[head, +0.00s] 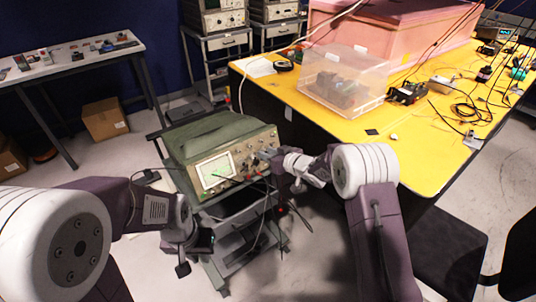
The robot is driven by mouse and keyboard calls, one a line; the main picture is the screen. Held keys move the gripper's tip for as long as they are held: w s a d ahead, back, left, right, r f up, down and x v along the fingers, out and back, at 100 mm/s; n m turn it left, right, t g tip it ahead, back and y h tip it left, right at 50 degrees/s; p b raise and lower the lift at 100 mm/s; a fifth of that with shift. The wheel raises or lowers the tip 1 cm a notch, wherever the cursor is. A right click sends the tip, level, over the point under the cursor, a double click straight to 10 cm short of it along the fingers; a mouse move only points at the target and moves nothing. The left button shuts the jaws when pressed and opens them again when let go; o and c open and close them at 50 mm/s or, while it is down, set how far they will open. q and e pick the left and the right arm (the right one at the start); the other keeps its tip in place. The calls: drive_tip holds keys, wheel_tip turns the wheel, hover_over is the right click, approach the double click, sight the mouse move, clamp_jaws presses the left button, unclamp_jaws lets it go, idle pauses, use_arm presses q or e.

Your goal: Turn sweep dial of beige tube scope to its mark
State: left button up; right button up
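The tube scope (222,135) has a green case and a beige front panel with several knobs. Its lit screen (214,170) shows a green trace. It stands on a grey cart (228,262). My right gripper (267,160) is at the right part of the front panel, close to or touching the knobs there. It hides part of the panel, so I cannot tell whether it holds a dial. The sweep dial and its mark are too small to make out. My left gripper (184,266) hangs low, left of the cart and apart from the scope; its opening is unclear.
A yellow table (425,145) on the right bears a clear plastic box (342,80), a pink foam enclosure (385,30) and cables. Dark leads hang from the scope's front. A white bench (70,62) and cardboard box (104,119) stand at left.

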clamp_jaws()
drive_tip(key=shift+n, duration=0.3)
drive_tip(key=shift+n+h+b, duration=0.4)
drive_tip(key=shift+n+b, duration=1.3)
drive_tip(key=shift+n, duration=0.6)
unclamp_jaws()
